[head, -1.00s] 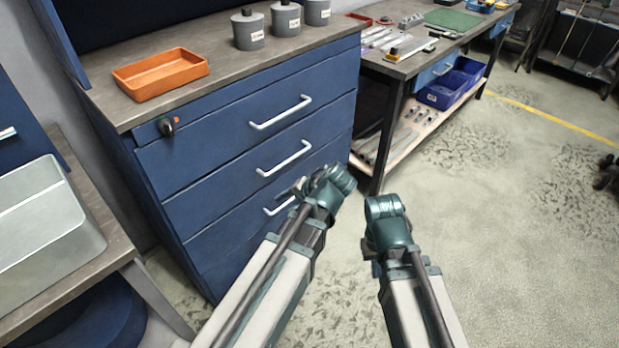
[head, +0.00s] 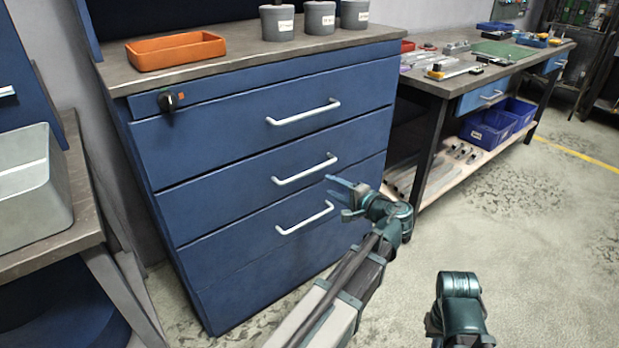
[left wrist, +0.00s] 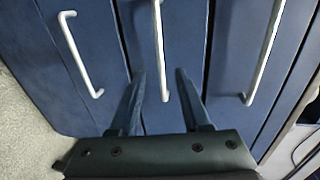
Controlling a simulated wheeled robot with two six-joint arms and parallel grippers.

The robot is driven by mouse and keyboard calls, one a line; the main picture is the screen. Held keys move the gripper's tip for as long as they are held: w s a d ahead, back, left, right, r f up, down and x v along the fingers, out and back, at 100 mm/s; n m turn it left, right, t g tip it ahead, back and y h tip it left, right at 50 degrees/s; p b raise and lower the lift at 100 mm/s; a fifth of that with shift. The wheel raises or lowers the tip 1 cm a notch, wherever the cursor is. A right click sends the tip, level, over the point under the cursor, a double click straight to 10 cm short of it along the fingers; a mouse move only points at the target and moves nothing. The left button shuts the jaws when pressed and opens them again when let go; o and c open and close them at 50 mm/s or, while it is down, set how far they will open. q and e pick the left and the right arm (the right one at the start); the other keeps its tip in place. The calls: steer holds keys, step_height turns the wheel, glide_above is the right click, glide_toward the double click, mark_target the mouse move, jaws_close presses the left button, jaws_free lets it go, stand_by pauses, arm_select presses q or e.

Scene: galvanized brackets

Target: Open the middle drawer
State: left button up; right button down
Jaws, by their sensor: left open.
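The blue cabinet has stacked drawers, all shut. The middle drawer (head: 225,198) has a pale bar handle (head: 305,169). My left gripper (head: 339,197) is open and empty, just right of and slightly below that handle in the head view, its fingers pointing left towards the drawer fronts. In the left wrist view, the open fingers (left wrist: 159,85) straddle the middle drawer's handle (left wrist: 159,45) in the picture; I cannot tell how far off it is. My right arm shows at the lower right of the head view, but its fingers are not visible.
The top handle (head: 303,111) and lower handle (head: 305,217) stick out above and below. An orange tray (head: 176,52) and grey canisters (head: 320,18) stand on the cabinet. A workbench (head: 440,85) is at the right, a side table with a metal bin (head: 30,190) at the left. Floor at right is clear.

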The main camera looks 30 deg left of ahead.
mark_target(306, 174)
arm_select(q)
steer(key=b+x, duration=0.2)
steer(key=x, duration=1.1)
steer(key=shift+w+a+f+b, duration=0.1)
steer(key=shift+a+f+b, duration=0.05)
steer(key=shift+a+b, duration=0.15)
steer(key=shift+c, duration=0.3)
jaws_close()
stand_by(0.6)
